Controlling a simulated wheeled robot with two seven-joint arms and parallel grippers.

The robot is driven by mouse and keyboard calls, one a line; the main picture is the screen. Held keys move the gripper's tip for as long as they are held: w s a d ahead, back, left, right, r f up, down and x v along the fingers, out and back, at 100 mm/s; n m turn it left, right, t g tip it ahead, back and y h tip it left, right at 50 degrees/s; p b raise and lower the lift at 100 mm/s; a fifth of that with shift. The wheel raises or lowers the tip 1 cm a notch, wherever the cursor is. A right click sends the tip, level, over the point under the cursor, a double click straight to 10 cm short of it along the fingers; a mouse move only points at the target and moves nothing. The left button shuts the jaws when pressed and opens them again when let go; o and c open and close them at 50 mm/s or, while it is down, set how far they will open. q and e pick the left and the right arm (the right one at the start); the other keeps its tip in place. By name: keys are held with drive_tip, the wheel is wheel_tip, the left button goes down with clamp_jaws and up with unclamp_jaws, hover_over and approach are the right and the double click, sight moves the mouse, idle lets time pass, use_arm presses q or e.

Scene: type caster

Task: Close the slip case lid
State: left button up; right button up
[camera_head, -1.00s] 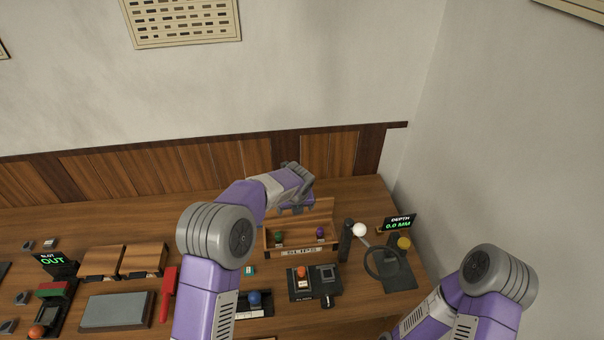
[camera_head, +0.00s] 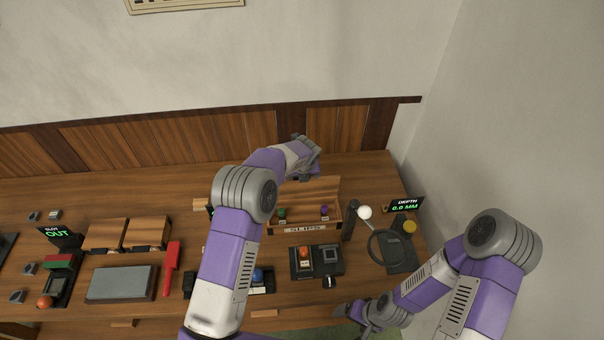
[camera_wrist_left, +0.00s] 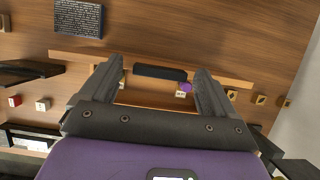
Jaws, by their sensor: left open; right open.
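The slip case (camera_head: 299,229) is a wooden box labelled SLIPS at the back of the table, right of centre. Its lid (camera_head: 318,187) stands raised at the rear, so the inside shows a green knob (camera_head: 282,212) and a purple knob (camera_head: 324,209). My left gripper (camera_head: 312,160) is at the lid's top, seen partly from behind. In the left wrist view its two fingers (camera_wrist_left: 155,85) are apart, with a dark handle bar (camera_wrist_left: 160,73) beyond and between the tips; contact cannot be told. My right gripper (camera_head: 358,314) is low at the table's front edge, away from the case.
A lever with a white ball (camera_head: 364,212) and a dark ring stand (camera_head: 388,247) are right of the case. A block with an orange knob (camera_head: 304,253) sits in front. A grey slab (camera_head: 121,284) and red handle (camera_head: 172,268) lie left. The wall is close behind.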

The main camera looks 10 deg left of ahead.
use_arm(q)
drive_tip(key=shift+w, duration=0.1)
drive_tip(key=shift+c, duration=1.4)
drive_tip(key=c, duration=1.2)
drive_tip(key=s+f+t+b, duration=0.1)
drive_tip(key=s+b, duration=0.1)
drive_tip(key=b, duration=0.6)
drive_tip(key=s+d+f+t+y+b, duration=0.1)
drive_tip(key=s+t+b, duration=0.1)
drive_tip(key=b, duration=0.6)
drive_tip(key=s+d+f+t+b, duration=0.1)
drive_tip(key=s+t+b, duration=0.1)
drive_tip(key=b, duration=0.6)
drive_tip(key=shift+s+y+b, duration=0.3)
drive_tip(key=shift+s+b, duration=0.05)
drive_tip(key=shift+s, duration=0.25)
drive_tip(key=shift+c, duration=0.2)
drive_tip(key=shift+s+d+f+b, duration=0.15)
drive_tip(key=shift+s+b, duration=0.3)
drive_tip(key=shift+b, duration=0.05)
drive_tip(key=shift+s+f, duration=0.1)
drive_tip(key=shift+s, duration=0.05)
drive_tip(key=o, duration=1.5)
